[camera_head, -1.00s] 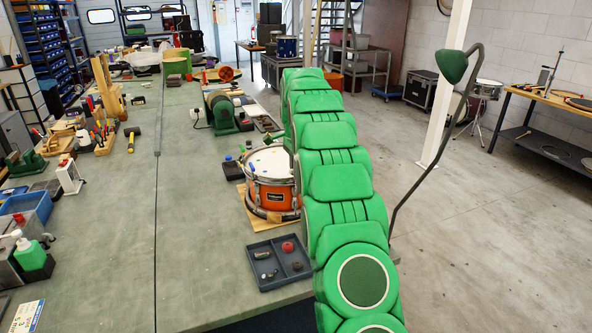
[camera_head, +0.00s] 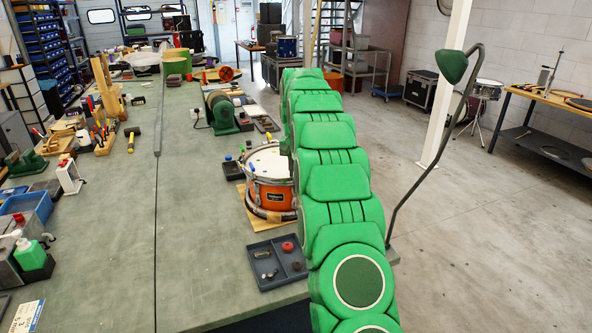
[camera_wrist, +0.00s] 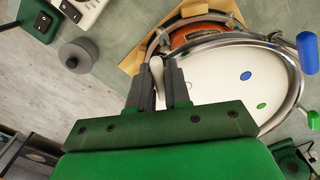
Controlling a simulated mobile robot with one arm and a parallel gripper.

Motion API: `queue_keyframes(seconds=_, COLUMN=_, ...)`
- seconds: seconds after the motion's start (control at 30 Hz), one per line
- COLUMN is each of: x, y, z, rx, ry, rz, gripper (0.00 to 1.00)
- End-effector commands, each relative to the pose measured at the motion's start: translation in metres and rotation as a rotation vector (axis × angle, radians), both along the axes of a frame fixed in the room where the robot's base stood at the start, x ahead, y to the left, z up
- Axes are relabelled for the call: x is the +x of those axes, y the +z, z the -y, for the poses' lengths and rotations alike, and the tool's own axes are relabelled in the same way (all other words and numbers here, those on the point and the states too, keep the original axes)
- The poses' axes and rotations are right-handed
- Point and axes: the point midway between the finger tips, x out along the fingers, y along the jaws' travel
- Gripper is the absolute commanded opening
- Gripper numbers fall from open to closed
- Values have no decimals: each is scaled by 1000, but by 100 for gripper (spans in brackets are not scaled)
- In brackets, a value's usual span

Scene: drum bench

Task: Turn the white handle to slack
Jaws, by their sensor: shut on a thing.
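The orange drum (camera_head: 270,195) with a white head and a metal rim stands on a board on the bench. In the wrist view the drum head (camera_wrist: 215,75) bears a blue dot and a green dot. My gripper (camera_wrist: 158,78) is at the drum's rim, shut on a white piece that appears to be the white handle (camera_wrist: 156,66). The handle shows only in part between the fingers, so its angle is hard to tell. In the head view my arm hides the gripper and the handle. A blue handle (camera_wrist: 308,52) stands at the rim on the right.
A dark tray (camera_head: 262,282) with small parts lies in front of the drum. A green machine (camera_head: 221,113) stands behind it. A grey round knob-like piece (camera_wrist: 78,55) lies left of the gripper in the wrist view.

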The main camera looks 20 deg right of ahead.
Motion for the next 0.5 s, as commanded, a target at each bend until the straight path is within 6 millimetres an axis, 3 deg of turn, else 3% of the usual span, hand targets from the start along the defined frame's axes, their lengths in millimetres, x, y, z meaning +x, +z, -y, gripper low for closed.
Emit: queue_keyframes(seconds=0.5, x=0, y=0, z=0, rx=-1, ry=490, rz=2, gripper=0)
